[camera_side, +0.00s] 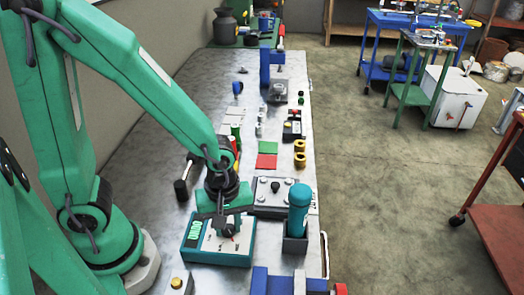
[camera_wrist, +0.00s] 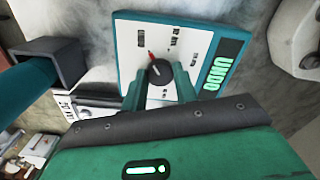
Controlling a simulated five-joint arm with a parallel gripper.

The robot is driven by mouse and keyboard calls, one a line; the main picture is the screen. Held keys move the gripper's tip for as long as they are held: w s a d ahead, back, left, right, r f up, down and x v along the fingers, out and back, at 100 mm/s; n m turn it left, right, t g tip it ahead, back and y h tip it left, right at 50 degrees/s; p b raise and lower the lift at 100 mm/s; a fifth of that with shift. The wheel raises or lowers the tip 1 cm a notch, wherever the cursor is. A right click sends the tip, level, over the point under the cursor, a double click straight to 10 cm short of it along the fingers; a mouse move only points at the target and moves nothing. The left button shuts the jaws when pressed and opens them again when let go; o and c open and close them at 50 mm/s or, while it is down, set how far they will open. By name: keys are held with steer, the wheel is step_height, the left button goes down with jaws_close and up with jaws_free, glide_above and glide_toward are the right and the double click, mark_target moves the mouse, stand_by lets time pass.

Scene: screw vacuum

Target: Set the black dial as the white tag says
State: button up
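The black dial (camera_wrist: 161,72) sits on the white face of a teal box (camera_wrist: 124,35), with a red pointer mark toward the upper left in the wrist view. Small dark labels ring the dial, too small to read. A green-lit display (camera_wrist: 218,72) on the box seems to read "UNDO". My gripper (camera_wrist: 160,76) is over the box with its two green fingers apart, one on each side of the dial; whether they touch it I cannot tell. In the side view my gripper (camera_side: 226,232) is low over the teal box (camera_side: 203,256). I cannot make out a white tag for certain.
A teal cylinder (camera_side: 299,196) stands in a dark square holder (camera_side: 294,244) right of the box. A grey plate with knobs (camera_side: 265,194) lies behind. Red and green squares (camera_side: 267,154), yellow rings (camera_side: 300,153) and a blue vise (camera_side: 271,282) share the metal bench.

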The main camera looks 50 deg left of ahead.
steer(key=shift+m, duration=0.4)
steer(key=m, duration=0.9)
steer(key=shift+m, duration=0.3)
steer(key=m, duration=0.4)
steer(key=shift+m, duration=0.3)
steer(key=m, duration=0.4)
steer(key=shift+m, duration=0.4)
steer(key=o, duration=1)
